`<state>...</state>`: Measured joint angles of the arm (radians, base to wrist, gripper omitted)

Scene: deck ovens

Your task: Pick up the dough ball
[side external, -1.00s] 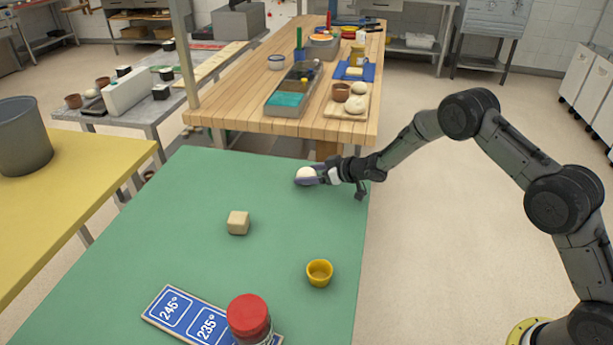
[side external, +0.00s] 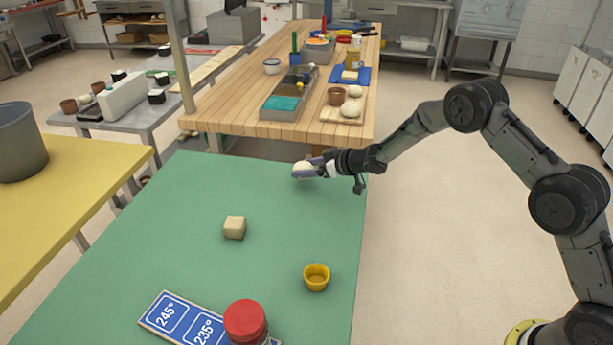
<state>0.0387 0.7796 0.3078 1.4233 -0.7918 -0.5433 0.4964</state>
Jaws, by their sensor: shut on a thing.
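The dough ball (side external: 302,170) is pale and round, near the far right part of the green table (side external: 180,230). My gripper (side external: 308,171) reaches in from the right and is shut on the dough ball, with a finger across its side. The ball seems to be held a little above the green surface; the gap under it is too small to judge. Part of the ball is hidden by the finger.
A pale cube (side external: 234,228), a yellow cup (side external: 316,277), a red-lidded jar (side external: 245,322) and a blue temperature board (side external: 180,318) stand nearer. A wooden table (side external: 245,95) with trays lies beyond. The green table's middle is mostly clear.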

